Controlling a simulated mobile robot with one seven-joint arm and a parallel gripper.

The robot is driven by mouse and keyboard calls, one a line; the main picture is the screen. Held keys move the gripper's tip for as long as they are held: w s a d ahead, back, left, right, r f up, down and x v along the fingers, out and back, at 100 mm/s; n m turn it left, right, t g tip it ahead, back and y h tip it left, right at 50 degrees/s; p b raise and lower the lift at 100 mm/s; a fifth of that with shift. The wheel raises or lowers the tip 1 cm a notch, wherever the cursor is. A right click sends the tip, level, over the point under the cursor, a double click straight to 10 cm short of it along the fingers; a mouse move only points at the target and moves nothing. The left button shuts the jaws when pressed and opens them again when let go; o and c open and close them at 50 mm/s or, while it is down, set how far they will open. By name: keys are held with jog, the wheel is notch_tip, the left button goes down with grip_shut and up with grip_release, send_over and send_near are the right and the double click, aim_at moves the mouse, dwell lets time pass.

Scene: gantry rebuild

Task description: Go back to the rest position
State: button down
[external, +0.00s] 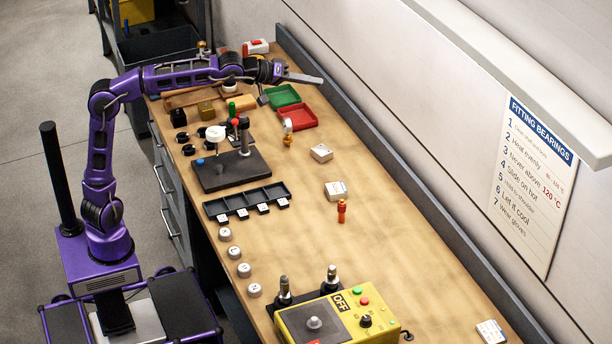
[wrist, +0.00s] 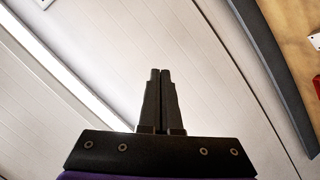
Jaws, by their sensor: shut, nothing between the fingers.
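My gripper (external: 303,79) is at the end of my purple arm, stretched out over the far end of the workbench (external: 400,226) in the external view. It points right, toward the wall, above the area of the green and red trays. In the wrist view my gripper (wrist: 160,73) has its two dark fingers together with nothing between them. Behind the fingers the wrist view shows the pale wall and the bench's dark back edge.
Below my gripper are a green tray (external: 283,95) and a red tray (external: 299,117). A dark press stand (external: 229,171) and a black compartment tray (external: 246,201) are nearer. A yellow control box (external: 339,318) stands at the near end. The bench's middle right is mostly clear.

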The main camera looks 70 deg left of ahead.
jog(key=s+d+r+n+t+h, duration=0.15)
jog(key=s+r+t, duration=0.3)
jog(key=r, duration=0.85)
jog(key=s+d+r+n+t+p, duration=0.1)
jog(key=s+r+n+t, duration=0.3)
jog(key=r, duration=0.8)
jog(key=s+d+r+m+t+h, duration=0.1)
jog(key=s+r+t, duration=0.3)
jog(key=r, duration=0.9)
jog(key=s+d+f+m+g+y+b, duration=0.15)
jog(key=d+f, duration=0.25)
jog(key=f, duration=0.4)
jog(key=d+f+m+g+y, duration=0.2)
jog(key=d+f+g, duration=0.1)
jog(key=f, duration=0.5)
jog(key=s+a+f+m+g, duration=0.2)
jog(key=s+a+f+g, duration=0.3)
jog(key=f, duration=1.1)
jog(key=s+a+f+m+g+y, duration=0.1)
jog(key=s+a+f+m+g, duration=0.2)
jog(key=f, duration=1.3)
jog(key=s+a+f+m+g, duration=0.3)
jog(key=s+a+f+g, duration=0.5)
jog(key=s+a+f, duration=0.5)
jog(key=s+f, duration=0.3)
jog(key=f, duration=0.1)
jog(key=shift+a+y+p, duration=0.25)
jog(key=shift+y+p, duration=0.1)
jog(key=shift+y, duration=0.05)
jog(key=shift+r, duration=0.15)
